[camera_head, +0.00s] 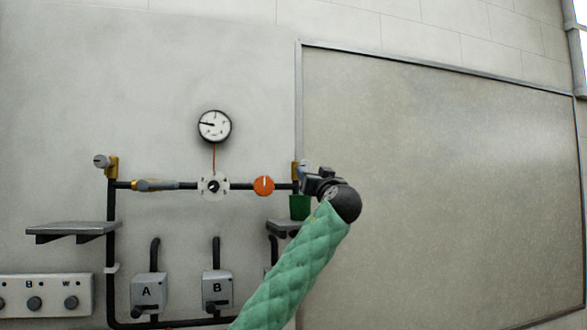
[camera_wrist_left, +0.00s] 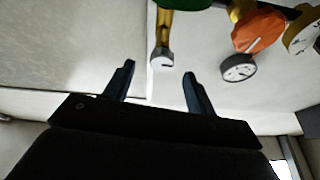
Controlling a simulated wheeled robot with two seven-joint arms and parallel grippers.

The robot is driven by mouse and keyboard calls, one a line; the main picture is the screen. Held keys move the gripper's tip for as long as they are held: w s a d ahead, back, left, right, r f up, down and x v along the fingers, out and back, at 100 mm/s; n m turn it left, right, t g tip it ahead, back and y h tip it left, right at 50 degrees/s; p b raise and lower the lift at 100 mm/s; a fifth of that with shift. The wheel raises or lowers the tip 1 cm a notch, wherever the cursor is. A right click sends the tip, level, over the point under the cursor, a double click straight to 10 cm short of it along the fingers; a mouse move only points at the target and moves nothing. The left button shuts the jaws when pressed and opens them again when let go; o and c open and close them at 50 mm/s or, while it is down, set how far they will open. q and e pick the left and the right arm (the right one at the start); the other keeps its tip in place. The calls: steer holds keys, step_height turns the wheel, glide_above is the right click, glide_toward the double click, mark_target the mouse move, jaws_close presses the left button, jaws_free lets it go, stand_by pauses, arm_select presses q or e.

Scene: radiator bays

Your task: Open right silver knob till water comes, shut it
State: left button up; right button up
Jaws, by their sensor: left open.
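The right silver knob (camera_head: 304,163) sits on a brass fitting at the right end of the pipe, partly hidden by my left gripper (camera_head: 311,180). In the left wrist view the silver knob (camera_wrist_left: 163,61) shows on its brass stem, in line with the gap between the fingertips of my left gripper (camera_wrist_left: 159,70). The fingers are open with nothing held; I cannot tell how deep the knob is between them. A green cup (camera_head: 299,208) is below the right fitting. No water shows. My right gripper is not in view.
An orange knob (camera_head: 264,186), a white round valve (camera_head: 213,185) and a gauge (camera_head: 214,126) are left of my gripper. A small shelf (camera_head: 279,226) is under the cup. Another silver knob (camera_head: 101,161) is far left. A bare panel (camera_head: 440,190) fills the right.

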mark_target(306, 165)
arm_select(q)
steer(key=shift+a+r+n+p, duration=0.15)
steer(key=shift+r+n+p, duration=0.25)
steer(key=shift+n, duration=0.3)
steer(key=p+x, duration=0.2)
steer(key=x, duration=0.1)
steer(key=shift+s+r, duration=0.15)
steer(key=p+x, duration=0.2)
steer(key=shift+w+a+r, duration=0.15)
steer(key=shift+w, duration=0.2)
steer(key=shift+w+a+p, duration=0.2)
steer(key=shift+w+p, duration=0.15)
steer(key=shift+w, duration=0.35)
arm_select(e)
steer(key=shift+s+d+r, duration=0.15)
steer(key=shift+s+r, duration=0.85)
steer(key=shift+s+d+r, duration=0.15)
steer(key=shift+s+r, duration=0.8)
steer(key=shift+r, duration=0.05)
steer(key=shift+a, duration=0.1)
